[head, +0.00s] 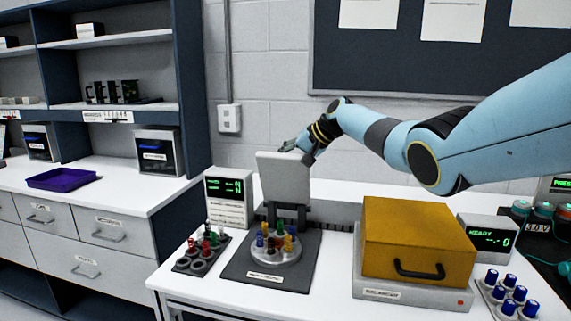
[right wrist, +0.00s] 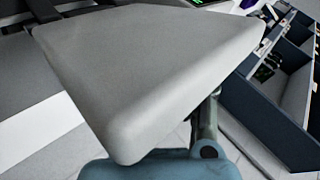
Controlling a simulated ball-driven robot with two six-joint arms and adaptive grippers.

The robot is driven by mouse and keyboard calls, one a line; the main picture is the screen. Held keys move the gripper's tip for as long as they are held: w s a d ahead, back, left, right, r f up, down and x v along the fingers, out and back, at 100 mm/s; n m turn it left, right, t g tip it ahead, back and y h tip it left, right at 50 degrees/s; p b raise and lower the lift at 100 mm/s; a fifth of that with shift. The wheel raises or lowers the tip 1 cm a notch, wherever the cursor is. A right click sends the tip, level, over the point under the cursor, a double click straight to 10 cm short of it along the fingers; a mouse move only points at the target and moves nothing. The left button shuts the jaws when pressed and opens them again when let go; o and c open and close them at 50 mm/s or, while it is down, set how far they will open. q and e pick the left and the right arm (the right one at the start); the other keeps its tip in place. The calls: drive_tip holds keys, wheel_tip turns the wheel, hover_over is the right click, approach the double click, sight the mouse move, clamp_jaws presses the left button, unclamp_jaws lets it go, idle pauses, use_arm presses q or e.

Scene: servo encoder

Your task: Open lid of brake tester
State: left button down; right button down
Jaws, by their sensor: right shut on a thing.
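The grey lid (head: 284,178) of the tester stands raised, nearly upright, on a dark hinge post behind a round grey plate (head: 276,253) with several coloured pegs. The plate sits on a dark labelled base (head: 245,268). My right gripper (head: 291,146) is at the top edge of the lid, shut on it. In the right wrist view the lid (right wrist: 150,70) fills much of the picture and hides most of the fingers. My left gripper is not in view.
A yellow box (head: 415,240) with a black handle stands right of the tester. A small display unit (head: 229,197) stands behind left, a peg rack (head: 200,255) in front left. Blue-capped parts (head: 510,290) are at far right. A purple tray (head: 62,179) lies on the left counter.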

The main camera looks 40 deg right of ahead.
drive_tip(key=shift+d+r, duration=0.2)
drive_tip(key=shift+d, duration=0.1)
drive_tip(key=c, duration=1.5)
unclamp_jaws()
drive_tip(key=o, duration=0.5)
drive_tip(key=shift+s+d, duration=0.1)
drive_tip(key=shift+s, duration=0.1)
drive_tip(key=shift+c, duration=0.2)
drive_tip(key=shift+o, duration=0.2)
drive_tip(key=shift+w+a+f, duration=0.1)
drive_tip(key=shift+a, duration=0.1)
drive_tip(key=v, duration=1.2)
